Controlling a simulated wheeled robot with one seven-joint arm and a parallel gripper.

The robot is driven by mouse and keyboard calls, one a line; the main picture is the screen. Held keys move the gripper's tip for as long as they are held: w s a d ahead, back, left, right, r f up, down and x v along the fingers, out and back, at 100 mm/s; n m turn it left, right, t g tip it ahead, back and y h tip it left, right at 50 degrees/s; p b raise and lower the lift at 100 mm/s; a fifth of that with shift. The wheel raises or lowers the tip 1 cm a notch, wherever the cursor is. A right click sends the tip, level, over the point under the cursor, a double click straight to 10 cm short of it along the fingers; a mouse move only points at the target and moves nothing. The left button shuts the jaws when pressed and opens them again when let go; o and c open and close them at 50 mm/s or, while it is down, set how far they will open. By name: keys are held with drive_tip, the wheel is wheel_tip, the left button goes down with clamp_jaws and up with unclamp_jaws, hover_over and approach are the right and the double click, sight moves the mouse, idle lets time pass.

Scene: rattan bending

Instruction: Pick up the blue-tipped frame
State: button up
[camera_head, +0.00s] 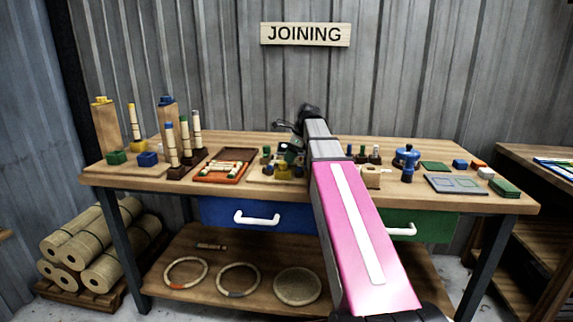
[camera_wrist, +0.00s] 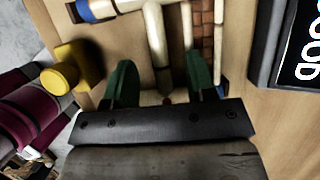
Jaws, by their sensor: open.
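The blue-tipped frame (camera_wrist: 156,38) shows in the wrist view as pale rattan poles. A crosspiece runs along the top edge to a blue tip (camera_wrist: 82,10) at upper left, and one pole runs down from it. My gripper (camera_wrist: 161,82) is open, its two dark green fingers on either side of this pole, with gaps visible. I cannot tell the fingers' height relative to the pole. Another blue piece (camera_wrist: 222,91) shows beside the right finger. In the head view my gripper (camera_head: 289,158) is over the middle of the bench, and my arm hides much there.
A yellow-knobbed piece (camera_wrist: 60,76) stands close left of the fingers, and a dark panel (camera_wrist: 294,45) lies at right. On the bench (camera_head: 230,142), wooden stands with upright poles, an orange tray (camera_head: 221,179) and a blue round device (camera_head: 406,157) surround the middle.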

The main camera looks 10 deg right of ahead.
drive_tip(key=shift+x, duration=1)
clamp_jaws()
wheel_tip(320, 180, up, 9)
drive_tip(key=shift+w+f, duration=0.1)
drive_tip(key=shift+r, duration=0.6)
